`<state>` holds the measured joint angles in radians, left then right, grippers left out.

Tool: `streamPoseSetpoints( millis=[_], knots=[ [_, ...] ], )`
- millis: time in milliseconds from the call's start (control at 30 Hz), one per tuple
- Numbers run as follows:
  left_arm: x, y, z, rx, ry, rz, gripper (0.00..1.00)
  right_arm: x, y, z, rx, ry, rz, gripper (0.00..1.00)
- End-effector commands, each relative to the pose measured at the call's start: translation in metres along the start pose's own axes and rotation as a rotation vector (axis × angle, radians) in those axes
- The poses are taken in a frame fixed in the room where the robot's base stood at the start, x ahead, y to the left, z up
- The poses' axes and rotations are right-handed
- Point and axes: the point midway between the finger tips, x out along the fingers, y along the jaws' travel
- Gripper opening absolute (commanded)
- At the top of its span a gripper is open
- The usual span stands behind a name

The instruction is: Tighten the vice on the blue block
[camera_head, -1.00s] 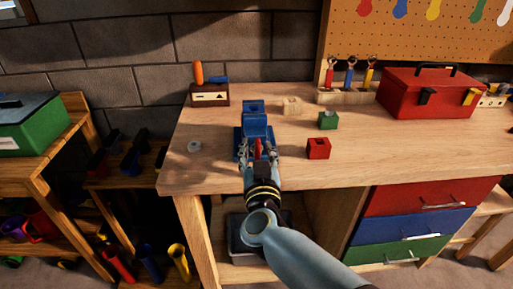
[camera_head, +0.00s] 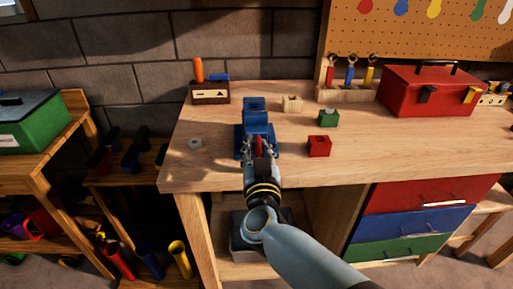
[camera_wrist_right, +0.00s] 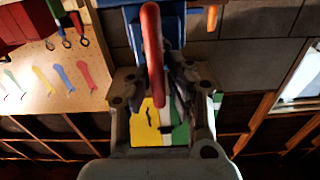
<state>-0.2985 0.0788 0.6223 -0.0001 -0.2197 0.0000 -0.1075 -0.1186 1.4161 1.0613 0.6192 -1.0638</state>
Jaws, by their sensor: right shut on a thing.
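The blue vice (camera_head: 256,122) stands on the workbench near its front edge. A blue block-like piece (camera_head: 254,103) shows at its far end; being the same colour, I cannot clearly tell block from jaw. The vice's red handle (camera_head: 258,145) points towards me, and it shows large in the wrist view (camera_wrist_right: 152,50), with blue vice parts (camera_wrist_right: 190,22) behind it. My right gripper (camera_head: 260,151) is at the front of the vice, with its fingers closed around the red handle. The fingers partly hide the handle and the vice's front. My left gripper is out of view.
A red block (camera_head: 319,146), a green block (camera_head: 328,118) and a pale wooden block (camera_head: 292,104) stand right of the vice. A grey ring (camera_head: 195,143) lies to its left. A red toolbox (camera_head: 428,92) and a tool rack (camera_head: 346,95) stand at the back right.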

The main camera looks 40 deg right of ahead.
Motion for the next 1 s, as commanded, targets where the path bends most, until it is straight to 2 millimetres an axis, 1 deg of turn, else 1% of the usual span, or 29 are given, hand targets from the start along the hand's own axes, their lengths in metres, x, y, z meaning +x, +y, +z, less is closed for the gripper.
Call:
streamPoseSetpoints(
  millis=[33,267,467,667,1000],
  knots=[
    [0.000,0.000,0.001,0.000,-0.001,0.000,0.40,0.000,0.003,0.000,0.001,0.002,0.005,0.00],
    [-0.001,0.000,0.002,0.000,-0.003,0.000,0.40,0.000,0.003,0.000,0.031,0.003,0.006,0.00],
    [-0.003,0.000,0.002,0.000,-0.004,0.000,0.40,0.000,0.005,0.000,0.098,0.003,0.006,0.00],
    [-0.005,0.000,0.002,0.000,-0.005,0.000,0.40,-0.001,0.008,0.001,0.244,0.003,0.006,0.00],
    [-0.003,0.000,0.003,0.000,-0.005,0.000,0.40,-0.001,0.014,0.005,0.567,0.002,0.006,0.00]
  ],
)
